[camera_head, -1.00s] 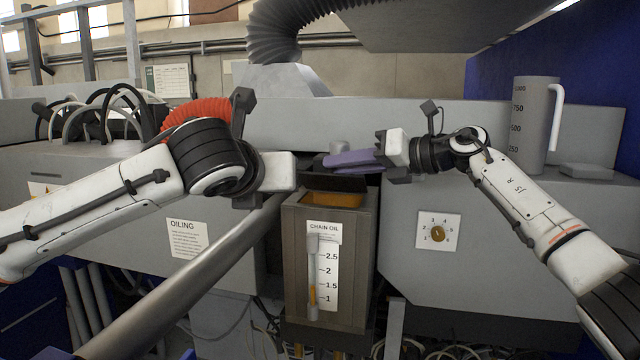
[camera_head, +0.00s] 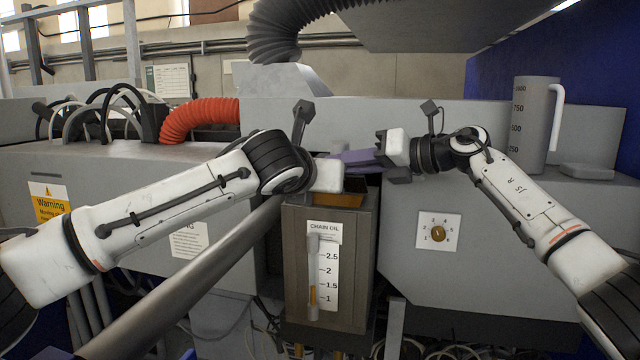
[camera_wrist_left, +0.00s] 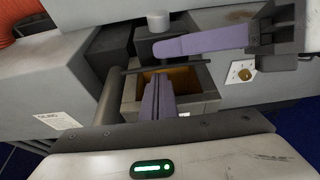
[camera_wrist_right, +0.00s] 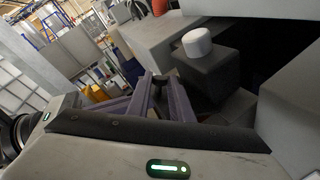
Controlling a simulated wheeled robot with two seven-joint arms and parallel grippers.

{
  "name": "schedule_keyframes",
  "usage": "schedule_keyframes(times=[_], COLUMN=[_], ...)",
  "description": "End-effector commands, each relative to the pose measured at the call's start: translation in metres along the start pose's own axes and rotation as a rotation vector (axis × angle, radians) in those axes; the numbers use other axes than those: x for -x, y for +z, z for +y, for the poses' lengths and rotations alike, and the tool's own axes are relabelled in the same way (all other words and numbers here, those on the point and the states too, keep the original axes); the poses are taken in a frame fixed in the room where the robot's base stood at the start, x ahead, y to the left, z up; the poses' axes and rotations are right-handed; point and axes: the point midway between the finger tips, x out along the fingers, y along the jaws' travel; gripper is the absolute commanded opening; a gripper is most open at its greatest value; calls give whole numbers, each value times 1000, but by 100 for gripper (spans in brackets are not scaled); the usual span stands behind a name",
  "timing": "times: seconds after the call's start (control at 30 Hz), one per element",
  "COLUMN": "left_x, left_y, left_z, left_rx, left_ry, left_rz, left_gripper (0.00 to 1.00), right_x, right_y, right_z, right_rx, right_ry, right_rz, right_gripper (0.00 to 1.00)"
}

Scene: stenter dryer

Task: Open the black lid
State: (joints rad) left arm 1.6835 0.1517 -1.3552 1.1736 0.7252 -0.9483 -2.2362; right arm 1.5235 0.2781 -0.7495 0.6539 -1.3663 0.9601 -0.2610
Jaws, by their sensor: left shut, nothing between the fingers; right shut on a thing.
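The chain oil box (camera_head: 358,255) stands in the middle of the head view, its top opening showing amber inside. In the left wrist view the black lid (camera_wrist_left: 190,67) shows as a thin dark edge, raised along the back of the opening. My right gripper (camera_head: 350,158) reaches in from the right above the box, its purple fingers shut; they seem to hold the lid, but the grasp is hidden. My left gripper (camera_wrist_left: 158,84) is shut and empty, its fingers over the front of the opening. In the head view its hand covers part of the box top.
A dark block with a white cap (camera_wrist_left: 158,21) stands behind the opening. A slanted grey pipe (camera_head: 190,285) runs left of the box. A dial (camera_head: 438,233) is on the right panel. A measuring jug (camera_head: 534,125) stands on the right ledge.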

Motion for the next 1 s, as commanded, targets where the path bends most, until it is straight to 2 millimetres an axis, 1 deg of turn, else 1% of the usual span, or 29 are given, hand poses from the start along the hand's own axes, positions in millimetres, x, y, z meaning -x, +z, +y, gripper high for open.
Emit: schedule_keyframes(times=[0.37,0.47,0.6,0.83,0.87,0.93,0.97,1.0], left_x=[-2,-3,-5,-4,-3,-3,-3,-3], left_y=[0,5,16,20,21,21,21,21], left_z=[0,0,0,1,1,2,1,1], left_rx=[0,2,1,0,0,0,0,0], left_ry=[0,0,0,1,1,1,1,1], left_rz=[0,0,-4,-13,-13,-14,-14,-14], left_gripper=[0,0,0,0,0,0,0,0], right_x=[0,0,0,-1,-2,-2,-2,-2], right_y=[0,0,0,-3,-3,-3,-3,-4], right_z=[0,0,0,2,2,2,2,2], right_rx=[0,0,1,0,0,0,0,0], right_ry=[-1,-1,0,4,5,5,5,5], right_rz=[-1,-1,1,8,9,9,10,10], right_gripper=[0,0,0,0,23,35,37,37])
